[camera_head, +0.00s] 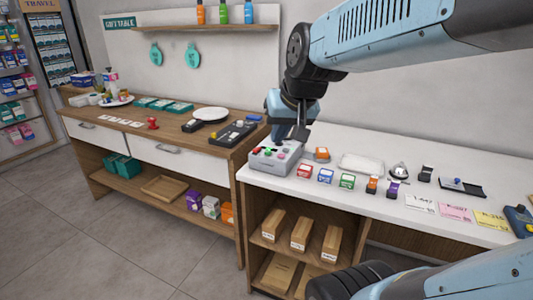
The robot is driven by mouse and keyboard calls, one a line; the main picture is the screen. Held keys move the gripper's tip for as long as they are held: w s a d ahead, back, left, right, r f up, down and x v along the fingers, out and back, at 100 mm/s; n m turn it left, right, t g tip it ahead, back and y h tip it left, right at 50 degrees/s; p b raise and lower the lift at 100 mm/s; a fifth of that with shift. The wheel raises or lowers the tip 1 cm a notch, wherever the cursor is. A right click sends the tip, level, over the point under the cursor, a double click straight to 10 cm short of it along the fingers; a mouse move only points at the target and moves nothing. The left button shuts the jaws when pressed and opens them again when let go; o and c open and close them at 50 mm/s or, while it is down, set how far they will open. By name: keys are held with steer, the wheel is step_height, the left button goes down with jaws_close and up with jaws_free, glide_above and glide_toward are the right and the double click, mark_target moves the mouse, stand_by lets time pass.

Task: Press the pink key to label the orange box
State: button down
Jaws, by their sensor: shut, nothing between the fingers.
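A grey key box (274,166) with several small coloured keys on top stands at the left end of the white counter. I cannot tell whether the fingertips touch a key. A small orange box (322,154) sits on the counter just right of the key box. Whether it bears a label is too small to tell.
Red (304,171), blue (326,175) and green (347,181) small boxes stand along the counter's front edge. A wooden counter (195,134) stands to the left.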

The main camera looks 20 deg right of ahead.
steer(key=w+d+f+m+t, duration=0.1)
steer(key=w+d+m, duration=0.1)
steer(key=w, duration=0.6)
steer(key=w+d+f+m+t, duration=0.1)
steer(key=w+f+m, duration=0.1)
steer(key=w, duration=0.5)
steer(key=w+d+f+m+h, duration=0.2)
steer(key=w+d+f+m, duration=0.3)
steer(key=w+d, duration=0.5)
step_height(320, 180, down, 2)
steer(key=shift+w+d+f+m+t, duration=0.2)
steer(key=shift+w+m+t, duration=0.1)
steer(key=shift+w, duration=0.75)
